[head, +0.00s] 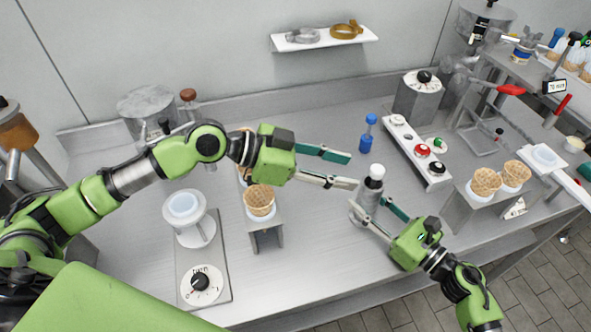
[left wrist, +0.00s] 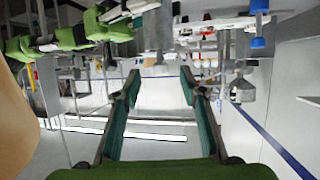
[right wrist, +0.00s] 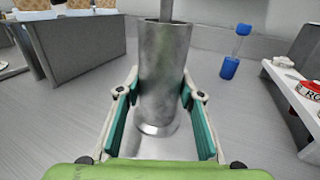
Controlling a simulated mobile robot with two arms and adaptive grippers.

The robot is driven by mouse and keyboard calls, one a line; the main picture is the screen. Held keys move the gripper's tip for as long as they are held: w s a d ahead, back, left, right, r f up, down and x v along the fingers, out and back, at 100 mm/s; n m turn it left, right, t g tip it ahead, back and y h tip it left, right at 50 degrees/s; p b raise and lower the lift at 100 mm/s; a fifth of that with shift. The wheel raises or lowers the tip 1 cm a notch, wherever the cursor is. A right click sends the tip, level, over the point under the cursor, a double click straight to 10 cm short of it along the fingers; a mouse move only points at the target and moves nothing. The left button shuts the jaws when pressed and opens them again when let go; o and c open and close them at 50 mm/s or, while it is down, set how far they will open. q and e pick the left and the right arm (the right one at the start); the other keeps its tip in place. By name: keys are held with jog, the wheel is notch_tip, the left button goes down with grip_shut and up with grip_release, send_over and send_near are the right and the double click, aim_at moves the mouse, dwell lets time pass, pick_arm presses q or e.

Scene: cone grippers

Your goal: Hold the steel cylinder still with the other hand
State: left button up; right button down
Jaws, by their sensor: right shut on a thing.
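The steel cylinder (head: 369,197) stands upright on the metal counter and has a white top in the head view. In the right wrist view the cylinder (right wrist: 163,75) is between my right gripper's two teal-padded fingers, with a rod rising from its top. My right gripper (head: 378,216) is shut on it from the lower right; it also shows in the right wrist view (right wrist: 160,100). My left gripper (head: 352,171) is open and empty, above and to the left of the cylinder's top. In the left wrist view the fingers (left wrist: 160,90) are spread with nothing between them.
A blue bottle (head: 366,138) stands behind the cylinder. A button panel (head: 420,152) lies to the right. A waffle cone stand (head: 263,222) and a dial machine (head: 204,270) are to the left. Another cone holder (head: 470,208) is on the right. The counter in front is clear.

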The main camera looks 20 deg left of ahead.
pick_arm(q)
jog(key=s+a, duration=0.3)
jog(key=a, duration=0.5)
jog(key=shift+s, duration=0.4)
pick_arm(e)
jog(key=c, duration=1)
grip_release()
jog(key=o, duration=0.6)
jog(key=shift+c, duration=0.2)
jog(key=shift+d, duration=0.1)
